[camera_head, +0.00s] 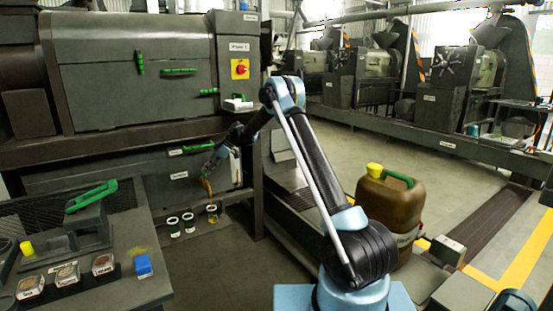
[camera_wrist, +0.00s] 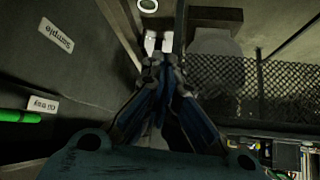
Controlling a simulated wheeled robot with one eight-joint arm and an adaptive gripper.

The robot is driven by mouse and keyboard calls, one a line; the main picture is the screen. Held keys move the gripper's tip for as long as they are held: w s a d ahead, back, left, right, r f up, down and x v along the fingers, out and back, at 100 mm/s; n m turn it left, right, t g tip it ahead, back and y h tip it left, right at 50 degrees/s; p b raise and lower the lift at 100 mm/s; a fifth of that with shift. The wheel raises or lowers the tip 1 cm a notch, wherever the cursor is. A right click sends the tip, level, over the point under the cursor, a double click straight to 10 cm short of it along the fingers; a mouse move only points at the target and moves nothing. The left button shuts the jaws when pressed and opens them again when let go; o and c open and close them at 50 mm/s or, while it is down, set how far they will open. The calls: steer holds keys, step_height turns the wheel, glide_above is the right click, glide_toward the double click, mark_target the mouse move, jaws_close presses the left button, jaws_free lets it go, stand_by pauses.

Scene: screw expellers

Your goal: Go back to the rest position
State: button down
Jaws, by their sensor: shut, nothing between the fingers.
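My gripper (camera_head: 207,172) is at the end of my bent arm, in front of the lower part of the large dark machine at the left. In the wrist view my gripper (camera_wrist: 160,50) has its fingers together with nothing visible held. It is above several small white-rimmed cups (camera_head: 189,222) on the ledge below. One round white rim (camera_wrist: 148,5) shows at the top edge of the wrist view, apart from the fingertips. A thin orange-brown shape (camera_head: 207,187) shows just below the gripper; I cannot tell what it is.
The machine's dark panel (camera_wrist: 60,75) with labels is close at the gripper's side. A table (camera_head: 120,295) with sample boxes and a blue block stands at the lower left. A brown canister (camera_head: 378,205) stands right of my arm. Open floor lies toward the back right.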

steer(key=s+d+r+m+t+h, duration=0.1)
steer(key=s+d+r+m, duration=0.1)
steer(key=s+d+r, duration=0.5)
steer(key=s+d+r+m+t+h, duration=0.1)
steer(key=s+d+r+m, duration=0.2)
steer(key=d, duration=0.6)
steer(key=s+d+r+m+t+h, duration=0.1)
steer(key=s+d+r+m, duration=0.1)
steer(key=s+d+r, duration=0.4)
steer(key=s+d+r+m+h, duration=0.25)
steer(key=s+d+m, duration=0.25)
steer(key=s+d, duration=0.95)
steer(key=s+d+f+m+h, duration=0.1)
steer(key=s+d+f+m, duration=0.2)
steer(key=s, duration=0.5)
steer(key=s+d+f+m+t, duration=0.1)
steer(key=s+d+f+m, duration=0.2)
steer(key=s+d+f, duration=0.3)
steer(key=s+d+f+m+h, duration=0.1)
steer(key=s+d+f+m, duration=0.1)
steer(key=s+d+f, duration=0.3)
steer(key=s+d, duration=0.3)
steer(key=s, duration=0.2)
steer(key=shift+f+m+t+h, duration=0.15)
steer(key=shift+m+t+h, duration=0.2)
steer(key=shift+m+t, duration=0.05)
